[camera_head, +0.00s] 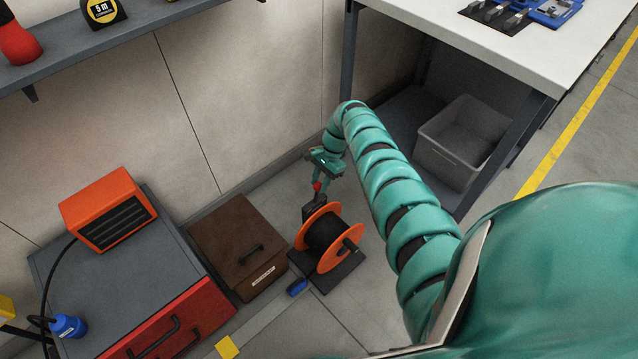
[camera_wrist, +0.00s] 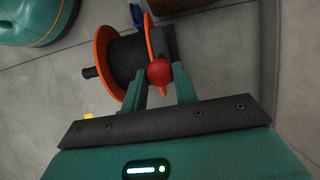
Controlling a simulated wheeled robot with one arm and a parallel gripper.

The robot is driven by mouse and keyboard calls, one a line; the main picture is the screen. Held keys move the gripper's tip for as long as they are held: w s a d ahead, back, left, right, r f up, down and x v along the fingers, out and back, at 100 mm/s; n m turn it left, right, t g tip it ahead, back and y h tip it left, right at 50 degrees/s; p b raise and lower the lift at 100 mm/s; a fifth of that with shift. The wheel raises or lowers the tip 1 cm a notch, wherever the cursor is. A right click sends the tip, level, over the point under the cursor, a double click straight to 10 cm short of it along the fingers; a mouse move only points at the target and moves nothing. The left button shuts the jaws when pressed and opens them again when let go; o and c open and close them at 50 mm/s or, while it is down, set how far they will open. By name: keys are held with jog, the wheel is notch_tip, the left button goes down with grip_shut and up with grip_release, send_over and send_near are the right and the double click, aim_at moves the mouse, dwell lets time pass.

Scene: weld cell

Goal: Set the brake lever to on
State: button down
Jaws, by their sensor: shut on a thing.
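The cable reel (camera_head: 328,232) has orange flanges and a dark drum on a black base on the floor. It also shows at the top of the wrist view (camera_wrist: 125,58). The brake lever's red ball knob (camera_wrist: 159,72) is at the reel's flange; it is a small red spot in the head view (camera_head: 317,186). My gripper (camera_head: 320,178) reaches down from above and behind the reel. In the wrist view its two fingers (camera_wrist: 160,84) are shut on the red knob, one on each side. The lever's shaft and any on/off marking cannot be made out.
A brown box (camera_head: 238,240) stands left of the reel, beside a grey-topped red cabinet (camera_head: 195,320) with an orange heater (camera_head: 108,210). A blue plug (camera_head: 297,287) lies in front of the reel. A workbench (camera_head: 480,40) with a grey bin (camera_head: 462,142) beneath stands right.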

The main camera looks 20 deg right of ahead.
jog(key=shift+w+d+f, duration=0.15)
jog(key=shift+d, duration=0.25)
jog(key=shift+w+d+f+b, duration=0.25)
jog(key=shift+d+b, duration=0.3)
jog(key=shift+b, duration=0.7)
jog(key=shift+d, duration=0.1)
jog(key=shift+w+d+b, duration=0.1)
jog(key=shift+d+b, duration=0.35)
jog(key=shift+b, duration=0.2)
jog(key=c, duration=1.1)
grip_release()
jog(key=shift+f, duration=0.25)
jog(key=shift+a+r, duration=0.1)
jog(key=shift+a, duration=0.05)
jog(key=p+v, duration=0.1)
jog(key=v, duration=1.6)
jog(key=shift+r+p, duration=0.25)
jog(key=shift+p, duration=0.1)
